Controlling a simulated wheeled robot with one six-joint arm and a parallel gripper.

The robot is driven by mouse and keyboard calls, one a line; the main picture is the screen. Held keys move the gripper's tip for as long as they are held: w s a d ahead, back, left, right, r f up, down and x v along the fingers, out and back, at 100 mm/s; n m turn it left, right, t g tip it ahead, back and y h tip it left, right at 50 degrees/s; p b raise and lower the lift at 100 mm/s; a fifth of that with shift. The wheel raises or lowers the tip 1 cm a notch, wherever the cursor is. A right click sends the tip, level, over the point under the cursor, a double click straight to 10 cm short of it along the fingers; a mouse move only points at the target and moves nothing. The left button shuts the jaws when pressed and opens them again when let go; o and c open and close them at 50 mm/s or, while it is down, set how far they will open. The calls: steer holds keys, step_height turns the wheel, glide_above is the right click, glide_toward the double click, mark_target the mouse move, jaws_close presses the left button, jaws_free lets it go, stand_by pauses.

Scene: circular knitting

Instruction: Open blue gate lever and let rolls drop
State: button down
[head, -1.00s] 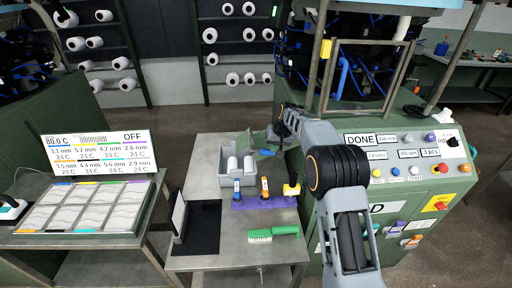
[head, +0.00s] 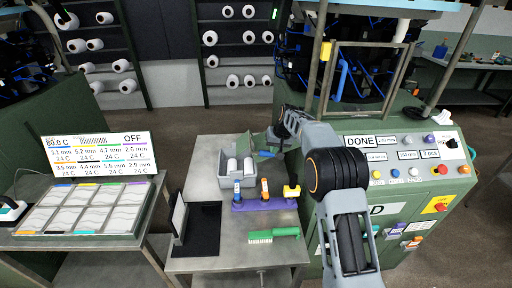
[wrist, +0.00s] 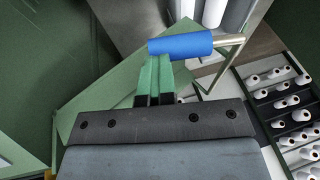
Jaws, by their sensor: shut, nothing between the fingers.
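The blue lever handle (wrist: 180,45) is a blue cylinder on a metal rod in the wrist view, just beyond my fingertips. My gripper (wrist: 155,72) has its green fingers shut with nothing between them. The fingertips overlap the handle's left part in the picture; I cannot tell whether they touch it. A green sloping panel (wrist: 100,95) lies behind the fingers. White rolls (wrist: 214,12) show at the top of the wrist view. In the head view, white rolls (head: 232,165) lie in a grey bin (head: 238,182) left of my gripper (head: 272,138).
On the bench (head: 225,262) stand a purple rack (head: 265,204) with bottles, a green brush (head: 273,235) and a black mat (head: 203,230). The green machine with its control panel (head: 415,155) is at the right. A sample table (head: 85,210) stands at the left.

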steer(key=c, duration=1.8)
jaws_free()
steer(key=f, duration=0.3)
steer(key=shift+s+d+g, duration=0.2)
steer(key=shift+s+g, duration=0.1)
steer(key=shift+s, duration=0.1)
steer(key=shift+o, duration=0.2)
steer(key=s+b, duration=0.4)
steer(key=shift+s+d, duration=0.2)
steer(key=shift+s, duration=0.2)
steer(key=shift+o, duration=0.4)
steer(key=o, duration=0.7)
